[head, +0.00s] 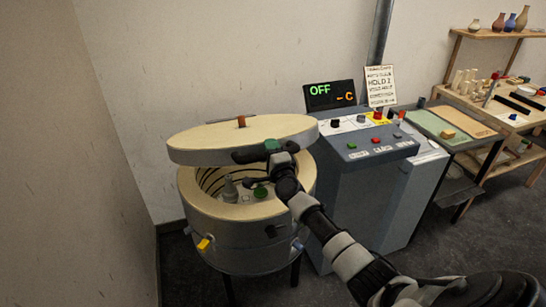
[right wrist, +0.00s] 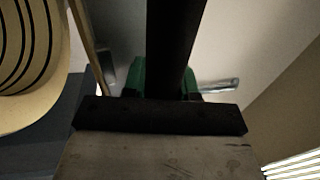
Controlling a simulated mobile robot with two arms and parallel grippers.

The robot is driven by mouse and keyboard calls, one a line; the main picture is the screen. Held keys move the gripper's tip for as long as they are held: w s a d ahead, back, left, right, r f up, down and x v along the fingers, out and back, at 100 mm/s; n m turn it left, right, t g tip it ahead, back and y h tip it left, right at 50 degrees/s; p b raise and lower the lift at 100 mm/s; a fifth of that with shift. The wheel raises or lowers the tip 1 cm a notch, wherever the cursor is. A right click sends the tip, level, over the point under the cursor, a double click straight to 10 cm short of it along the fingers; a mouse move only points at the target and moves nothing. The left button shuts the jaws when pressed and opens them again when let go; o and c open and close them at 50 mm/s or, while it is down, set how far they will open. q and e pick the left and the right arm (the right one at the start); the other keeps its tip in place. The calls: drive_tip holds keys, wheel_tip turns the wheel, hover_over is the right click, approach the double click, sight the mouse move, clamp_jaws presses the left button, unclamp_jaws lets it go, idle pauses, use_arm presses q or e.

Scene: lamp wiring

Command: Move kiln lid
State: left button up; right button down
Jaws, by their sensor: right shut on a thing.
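The kiln lid (head: 215,138) is a round cream slab with a small brown peg on top. It is raised above the kiln (head: 225,232), slightly tilted, with the open chamber showing under its front edge. My right gripper (head: 271,148) is at the lid's front edge, shut on its dark handle (head: 245,156). In the right wrist view the green fingertips (right wrist: 165,80) are on either side of a black bar (right wrist: 175,40), and the kiln's coiled inner wall (right wrist: 25,45) shows at the left. My left gripper is not in view.
Inside the kiln stand a grey piece (head: 229,189) and a green piece (head: 260,191). A grey control cabinet (head: 350,185) with a display reading OFF (head: 330,95) is close on the right. A wall is behind and to the left. Shelves with pottery (head: 500,60) are farther right.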

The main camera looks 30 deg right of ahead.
use_arm(q)
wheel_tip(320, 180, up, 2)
drive_tip(key=shift+p, duration=0.5)
use_arm(e)
drive_tip(key=r, duration=0.1)
drive_tip(key=w+r, duration=0.1)
drive_tip(key=shift+d+r, duration=0.15)
drive_tip(key=shift+r, duration=0.25)
drive_tip(key=c, duration=0.9)
unclamp_jaws()
drive_tip(key=shift+f, duration=0.1)
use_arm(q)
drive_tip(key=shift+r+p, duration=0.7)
use_arm(e)
drive_tip(key=v, duration=1.1)
